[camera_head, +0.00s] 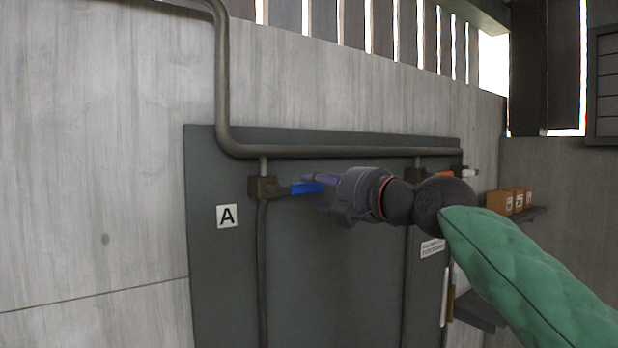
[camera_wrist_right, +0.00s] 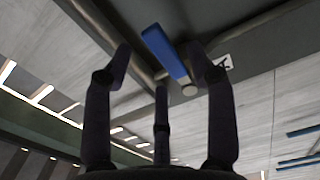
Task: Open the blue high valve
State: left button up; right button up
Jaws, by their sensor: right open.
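The blue valve handle (camera_head: 303,188) points right, roughly level, from a dark valve body (camera_head: 263,188) on a vertical pipe beside the label A. My right gripper (camera_head: 315,193) reaches in from the right at the free end of the handle. In the right wrist view the blue handle (camera_wrist_right: 163,50) shows between and beyond the spread fingers of my right gripper (camera_wrist_right: 160,65). The fingers are open; I cannot tell whether any of them touches the handle. My left gripper is not in view.
A horizontal pipe (camera_head: 330,152) runs above the handle on a dark wall panel (camera_head: 225,280). A second valve with an orange handle (camera_head: 444,174) is partly behind my right arm. Cardboard boxes (camera_head: 500,202) stand on a shelf at the right. The panel below the blue handle is clear.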

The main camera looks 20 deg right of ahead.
aim_at(312, 185)
jog(key=p+x, duration=0.1)
jog(key=x, duration=0.3)
jog(key=shift+w+r, duration=0.1)
jog(key=shift+w+a, duration=0.1)
jog(key=shift+w, duration=0.2)
jog(key=shift+s, duration=0.1)
grip_shut()
